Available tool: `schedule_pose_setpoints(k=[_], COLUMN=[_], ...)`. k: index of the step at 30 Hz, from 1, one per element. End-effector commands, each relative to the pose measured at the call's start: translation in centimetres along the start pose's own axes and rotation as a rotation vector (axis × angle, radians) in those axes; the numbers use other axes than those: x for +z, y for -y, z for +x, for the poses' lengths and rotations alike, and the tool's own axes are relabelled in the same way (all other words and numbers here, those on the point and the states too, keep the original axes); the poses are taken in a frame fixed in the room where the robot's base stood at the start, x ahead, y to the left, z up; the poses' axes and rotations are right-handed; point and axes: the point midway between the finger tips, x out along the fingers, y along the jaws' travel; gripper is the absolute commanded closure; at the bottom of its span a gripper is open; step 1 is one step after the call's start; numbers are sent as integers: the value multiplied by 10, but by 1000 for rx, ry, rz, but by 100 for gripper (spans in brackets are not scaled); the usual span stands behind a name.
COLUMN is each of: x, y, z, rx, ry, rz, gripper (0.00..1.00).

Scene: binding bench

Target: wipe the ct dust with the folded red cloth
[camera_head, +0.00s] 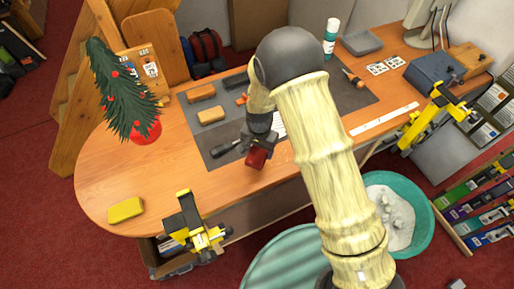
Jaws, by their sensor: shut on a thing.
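The folded red cloth (257,158) is a small dark red block in the head view, near the front edge of the wooden bench. My gripper (258,146) is shut on it and points down, at the front edge of the dark grey mat (222,132). I cannot tell whether the cloth touches the bench. I cannot make out the dust; my arm hides part of the mat and bench.
A dark-handled tool (226,148) lies left of the cloth. Tan blocks (211,114) lie on the mat. A small tree in a red pot (146,133) and a yellow sponge-like block (126,210) stand at left. Yellow clamps (205,237) grip the front edge.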

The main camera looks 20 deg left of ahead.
Motion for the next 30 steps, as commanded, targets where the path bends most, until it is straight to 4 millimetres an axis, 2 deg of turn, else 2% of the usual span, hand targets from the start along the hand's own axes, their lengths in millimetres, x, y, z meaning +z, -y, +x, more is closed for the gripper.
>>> schedule_pose_setpoints(k=[13,30], x=[4,-1], y=[5,-1], z=[0,2], rx=[0,0], ry=[0,0], rz=[-13,4], gripper=[64,64])
